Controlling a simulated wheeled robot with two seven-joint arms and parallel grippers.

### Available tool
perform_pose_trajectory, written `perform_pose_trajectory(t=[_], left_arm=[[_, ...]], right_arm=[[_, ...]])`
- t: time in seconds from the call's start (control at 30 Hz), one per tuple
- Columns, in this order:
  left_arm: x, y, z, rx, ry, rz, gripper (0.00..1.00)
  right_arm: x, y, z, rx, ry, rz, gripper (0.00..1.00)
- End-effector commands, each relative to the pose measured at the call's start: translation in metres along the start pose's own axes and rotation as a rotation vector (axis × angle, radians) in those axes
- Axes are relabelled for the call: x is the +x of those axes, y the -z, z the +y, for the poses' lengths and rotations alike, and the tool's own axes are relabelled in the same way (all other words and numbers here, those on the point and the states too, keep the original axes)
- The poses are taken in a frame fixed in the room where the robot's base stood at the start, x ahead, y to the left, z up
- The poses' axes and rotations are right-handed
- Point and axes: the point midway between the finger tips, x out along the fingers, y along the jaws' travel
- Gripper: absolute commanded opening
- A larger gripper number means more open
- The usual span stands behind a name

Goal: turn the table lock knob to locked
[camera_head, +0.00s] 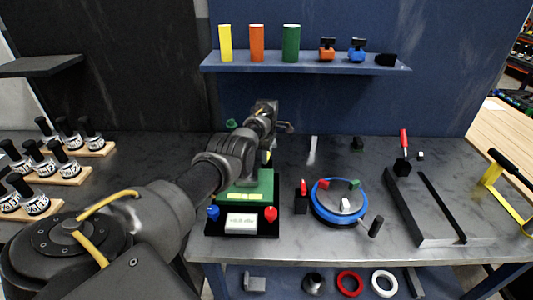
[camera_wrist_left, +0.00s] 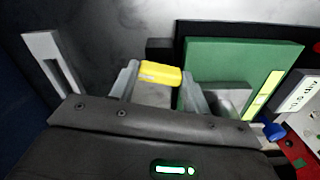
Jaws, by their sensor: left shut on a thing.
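A positioner stands near the table's front edge in the head view, with a green body (camera_head: 247,188) and yellow labels. Its black base holds a white panel (camera_head: 241,223), a blue knob (camera_head: 213,212) and a red knob (camera_head: 270,214). My left gripper (camera_head: 267,156) is behind the green body, partly hidden by my arm. In the left wrist view, the gripper (camera_wrist_left: 160,84) is shut on a yellow knob (camera_wrist_left: 160,72), beside the green body (camera_wrist_left: 222,65). I cannot read the knob's lock position. My right gripper is not in view.
A blue-rimmed round fixture (camera_head: 318,210) stands to the right of the positioner. Further right lies a grey slotted block (camera_head: 415,208). A blue shelf (camera_head: 305,65) with several coloured items is above.

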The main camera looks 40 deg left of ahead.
Motion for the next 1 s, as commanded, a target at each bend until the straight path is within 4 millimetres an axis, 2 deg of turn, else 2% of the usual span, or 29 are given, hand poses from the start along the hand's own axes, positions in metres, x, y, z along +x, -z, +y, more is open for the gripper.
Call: perform_pose_trajectory(t=[1.0], left_arm=[[0.0001, 0.0001, -0.0002, 0.961, 0.001, -0.001, 0.24]], right_arm=[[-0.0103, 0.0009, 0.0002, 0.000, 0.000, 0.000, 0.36]])
